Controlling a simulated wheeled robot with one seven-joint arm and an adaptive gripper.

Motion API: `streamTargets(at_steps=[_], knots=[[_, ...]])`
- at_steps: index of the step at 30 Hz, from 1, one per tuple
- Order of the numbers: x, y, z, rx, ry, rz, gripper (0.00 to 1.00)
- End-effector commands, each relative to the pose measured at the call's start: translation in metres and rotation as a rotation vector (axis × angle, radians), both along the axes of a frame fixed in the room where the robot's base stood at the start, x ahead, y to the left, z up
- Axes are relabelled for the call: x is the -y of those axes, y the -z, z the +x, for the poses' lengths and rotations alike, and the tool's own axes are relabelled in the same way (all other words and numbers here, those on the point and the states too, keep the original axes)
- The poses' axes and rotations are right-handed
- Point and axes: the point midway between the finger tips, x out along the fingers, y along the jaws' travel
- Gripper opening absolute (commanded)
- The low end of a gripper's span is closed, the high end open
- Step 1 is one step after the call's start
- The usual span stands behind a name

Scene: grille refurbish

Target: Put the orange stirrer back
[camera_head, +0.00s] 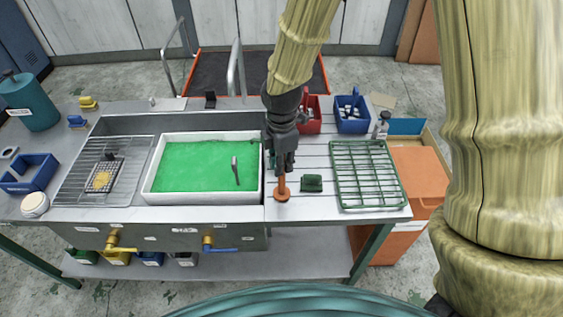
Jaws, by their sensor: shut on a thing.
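The orange stirrer (282,190) stands about upright below my gripper (281,168), with its round foot at or just above the steel worktop, right of the white tub. I cannot tell whether the foot touches the top. My gripper points down and is shut on the stirrer's upper part, which the fingers hide. The white tub (205,199) holds green liquid (195,165), and a thin grey handle (236,170) sticks up from it.
A dark green block (312,183) lies close right of the stirrer, then a green grille (366,174). A wire rack (75,185) is left of the tub. Red (310,118) and blue (351,114) caddies stand behind. A narrow bare strip (320,201) runs along the front.

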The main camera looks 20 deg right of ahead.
Motion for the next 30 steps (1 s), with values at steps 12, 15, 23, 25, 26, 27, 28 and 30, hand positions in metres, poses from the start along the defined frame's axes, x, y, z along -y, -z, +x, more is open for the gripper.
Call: streamTargets(at_steps=[12, 15, 23, 25, 26, 27, 28, 30], knots=[[0.0001, 0.0039, 0.0000, 0.000, 0.000, 0.000, 0.00], [0.0001, 0.0041, 0.0000, 0.000, 0.000, 0.000, 0.24], [0.0000, 0.0040, 0.0000, 0.000, 0.000, 0.000, 0.40], [0.0000, 0.0041, 0.0000, 0.000, 0.000, 0.000, 0.40], [0.0000, 0.0040, 0.0000, 0.000, 0.000, 0.000, 0.40], [0.0000, 0.0036, 0.0001, 0.000, 0.000, 0.000, 0.40], [0.0000, 0.0029, 0.0001, 0.000, 0.000, 0.000, 0.40], [-0.0001, -0.0002, 0.0005, 0.001, 0.000, 0.000, 0.40]])
